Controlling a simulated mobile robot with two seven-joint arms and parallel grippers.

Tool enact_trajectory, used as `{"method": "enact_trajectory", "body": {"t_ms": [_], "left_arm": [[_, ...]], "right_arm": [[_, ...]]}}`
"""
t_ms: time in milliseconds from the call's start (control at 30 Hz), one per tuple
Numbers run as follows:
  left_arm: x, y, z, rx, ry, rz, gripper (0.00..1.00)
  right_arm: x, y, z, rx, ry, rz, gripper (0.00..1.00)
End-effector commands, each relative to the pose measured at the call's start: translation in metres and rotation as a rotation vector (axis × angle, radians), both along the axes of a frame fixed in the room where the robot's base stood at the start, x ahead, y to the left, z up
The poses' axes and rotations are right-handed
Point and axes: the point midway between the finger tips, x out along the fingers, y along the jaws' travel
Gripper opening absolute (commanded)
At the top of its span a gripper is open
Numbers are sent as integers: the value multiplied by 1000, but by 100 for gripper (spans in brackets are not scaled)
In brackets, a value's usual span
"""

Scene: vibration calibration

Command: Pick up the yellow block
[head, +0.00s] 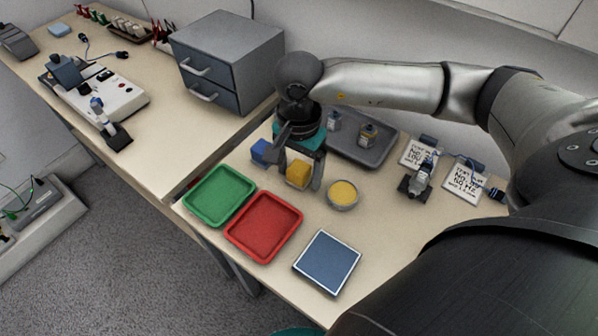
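The yellow block (298,172) is near the back left of the near table. My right gripper (299,178) reaches down over it from above, with one finger on each side of the block. The fingers are apart with the block between them; whether they touch it is too small to tell. A pale patch shows just under the block, and I cannot tell if the block is lifted. My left gripper is not in view.
A blue block (262,152) is close to the left finger. A bowl of yellow material (342,194) stands close on the right. A grey tray (372,152) with small bottles is behind. Green (190,205) and red (240,245) trays and a blue pad (327,262) lie in front.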

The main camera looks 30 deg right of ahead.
Motion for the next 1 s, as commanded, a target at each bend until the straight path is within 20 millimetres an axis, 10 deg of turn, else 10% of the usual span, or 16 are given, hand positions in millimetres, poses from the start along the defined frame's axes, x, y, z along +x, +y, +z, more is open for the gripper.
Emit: {"method": "enact_trajectory", "body": {"t_ms": [700, 1000], "left_arm": [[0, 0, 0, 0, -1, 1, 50], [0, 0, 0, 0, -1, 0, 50]], "right_arm": [[0, 0, 0, 0, -1, 0, 0], [0, 0, 1, 0, -1, 0, 0]]}}
